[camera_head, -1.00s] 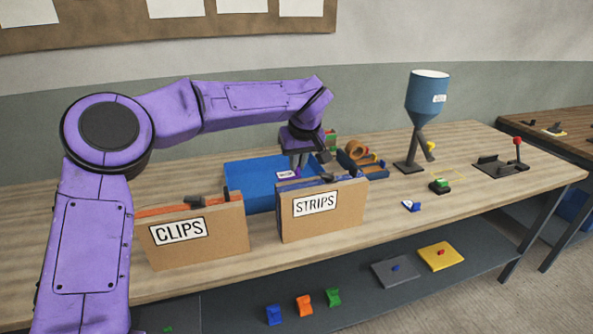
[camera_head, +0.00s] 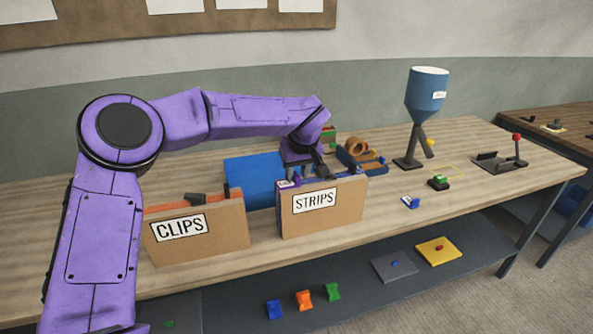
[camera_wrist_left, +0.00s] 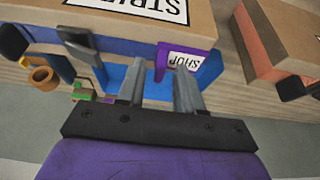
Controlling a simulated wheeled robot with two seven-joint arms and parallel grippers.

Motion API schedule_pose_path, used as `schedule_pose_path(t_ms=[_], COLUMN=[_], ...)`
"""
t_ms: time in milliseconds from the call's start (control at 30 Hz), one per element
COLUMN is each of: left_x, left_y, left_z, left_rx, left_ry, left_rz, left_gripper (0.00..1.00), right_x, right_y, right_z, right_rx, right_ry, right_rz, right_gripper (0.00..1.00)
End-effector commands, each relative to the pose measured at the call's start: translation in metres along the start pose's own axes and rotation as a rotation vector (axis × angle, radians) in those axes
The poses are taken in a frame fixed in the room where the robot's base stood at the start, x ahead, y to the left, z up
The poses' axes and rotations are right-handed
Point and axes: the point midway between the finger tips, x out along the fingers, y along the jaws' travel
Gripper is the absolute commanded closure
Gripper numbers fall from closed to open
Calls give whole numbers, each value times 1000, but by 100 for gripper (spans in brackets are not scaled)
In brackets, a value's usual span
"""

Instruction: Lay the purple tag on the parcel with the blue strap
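The purple tag (camera_head: 288,184) shows a white label reading SHOP in the left wrist view (camera_wrist_left: 184,60). It is at the left end of the top of the STRIPS parcel (camera_head: 343,207), a cardboard box with a blue strap along its top. Whether it lies flat there is hard to tell. My left gripper (camera_wrist_left: 158,64) is over this end. Its two fingers stand apart, with the tag's upright purple tab between them and a gap visible beside the tab. The CLIPS parcel (camera_head: 215,237), with an orange strap, stands to the left. My right gripper is out of view.
A blue tray (camera_head: 250,180) lies behind the parcels. A tape holder (camera_head: 362,156), a blue hopper (camera_head: 427,95) and a small green-topped item (camera_head: 438,182) stand to the right. The front right of the table is mostly clear.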

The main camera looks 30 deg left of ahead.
Motion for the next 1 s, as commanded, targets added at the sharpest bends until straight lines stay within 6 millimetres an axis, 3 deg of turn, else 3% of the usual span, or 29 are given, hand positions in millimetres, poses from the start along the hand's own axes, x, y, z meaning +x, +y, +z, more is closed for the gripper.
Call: schedule_pose_path(t_ms=[167,400,533,700,1000], left_x=[-22,-84,-109,-122,-123], left_y=[1,1,0,0,0], left_z=[-2,-1,-2,-1,-1], left_rx=[-1,-1,-2,-1,-1], left_ry=[4,4,2,0,0], left_rz=[3,3,2,0,0], left_gripper=[64,64,64,64,64], right_x=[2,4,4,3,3], right_y=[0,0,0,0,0], right_z=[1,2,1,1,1], right_rx=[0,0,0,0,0], right_ry=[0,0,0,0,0], right_rz=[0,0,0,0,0], right_gripper=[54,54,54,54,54])
